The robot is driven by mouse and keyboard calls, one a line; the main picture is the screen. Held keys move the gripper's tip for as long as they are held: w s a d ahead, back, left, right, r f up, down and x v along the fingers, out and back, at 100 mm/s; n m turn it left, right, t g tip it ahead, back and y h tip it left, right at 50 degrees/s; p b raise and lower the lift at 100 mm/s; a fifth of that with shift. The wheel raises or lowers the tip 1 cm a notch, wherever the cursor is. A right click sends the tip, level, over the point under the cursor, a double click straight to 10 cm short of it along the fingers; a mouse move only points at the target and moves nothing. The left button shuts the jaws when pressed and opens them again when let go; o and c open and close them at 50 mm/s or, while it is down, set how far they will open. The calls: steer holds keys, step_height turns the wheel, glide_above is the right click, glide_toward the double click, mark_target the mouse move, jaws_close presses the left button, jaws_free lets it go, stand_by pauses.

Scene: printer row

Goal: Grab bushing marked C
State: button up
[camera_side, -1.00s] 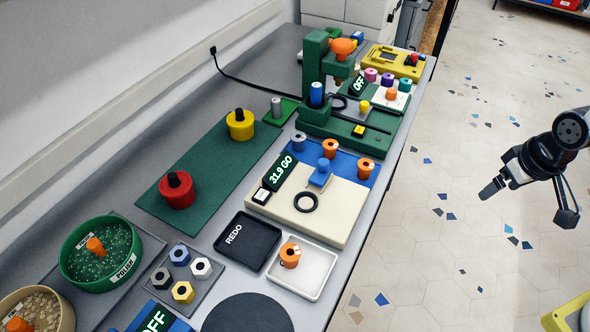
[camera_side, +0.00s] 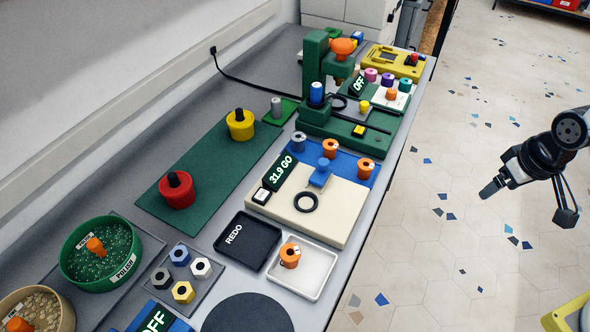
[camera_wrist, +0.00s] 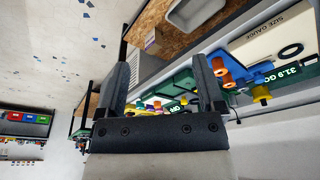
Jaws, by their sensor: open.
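Several orange bushings are in the side view, and I cannot read a letter C on any of them. One orange bushing (camera_side: 290,256) stands in the white tray (camera_side: 325,262). Two more, a rear one (camera_side: 330,147) and a front one (camera_side: 365,166), stand on the blue strip of the size gauge. A grey bushing (camera_side: 298,142) stands beside them. Orange pieces also show in the wrist view (camera_wrist: 220,70), beyond the right finger. My gripper (camera_side: 487,191) hangs off the right of the bench, over the floor and well apart from the parts. In the wrist view its fingers (camera_wrist: 163,80) are apart and empty.
The cream size gauge (camera_side: 340,221) has a black ring on it. The black REDO tray (camera_side: 247,240) lies left of the white tray. A green polish bowl (camera_side: 67,265), coloured nuts and red and yellow knobs stand further left. The green press (camera_side: 315,112) rises behind. Floor right of the bench is clear.

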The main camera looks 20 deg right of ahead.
steer(key=w+d+f+n+t, duration=0.2)
steer(key=w+t, duration=0.1)
steer(key=w, duration=0.6)
steer(key=n+t+y, duration=0.2)
steer(key=n+y, duration=0.8)
steer(key=y, duration=0.2)
glide_toward(369, 170)
step_height(369, 170, down, 3)
steer(key=w, duration=0.3)
steer(key=shift+s+a+x, duration=0.1)
steer(key=shift+s+x, duration=0.05)
steer(key=shift+x, duration=1.85)
steer(key=shift+s+a+x, duration=0.1)
steer(key=shift+x, duration=1.95)
steer(key=shift+r+h, duration=0.15)
steer(key=shift+h, duration=0.15)
jaws_close()
